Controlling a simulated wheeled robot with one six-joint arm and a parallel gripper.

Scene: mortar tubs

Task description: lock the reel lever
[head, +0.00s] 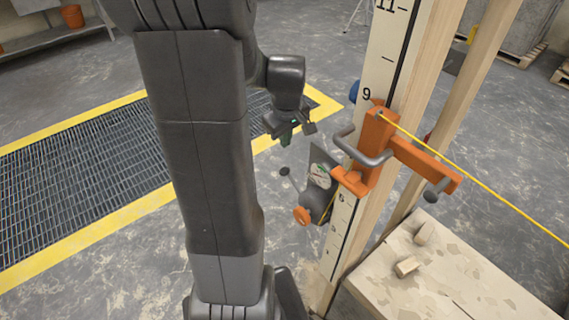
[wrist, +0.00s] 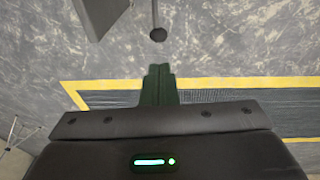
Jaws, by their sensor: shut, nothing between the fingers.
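The line reel (head: 320,178) is a dark housing with a round label, mounted low on the graduated wooden post. A thin lever with a dark round knob (head: 285,171) sticks out from its left side. In the wrist view the lever knob (wrist: 158,34) hangs on a short rod at the top centre, just beyond the fingertips, with a gap of floor between. My gripper (head: 287,139) is above the knob in the head view, apart from it. In the wrist view its green fingers (wrist: 158,70) are together and empty. The lever's pivot is not clear.
An orange clamp (head: 377,140) with a grey handle (head: 360,150) grips the post right of my gripper. A yellow line (head: 480,190) runs from it to the right. A board with small blocks (head: 430,285) is at lower right. Open floor and a yellow-edged grate (head: 80,165) lie left.

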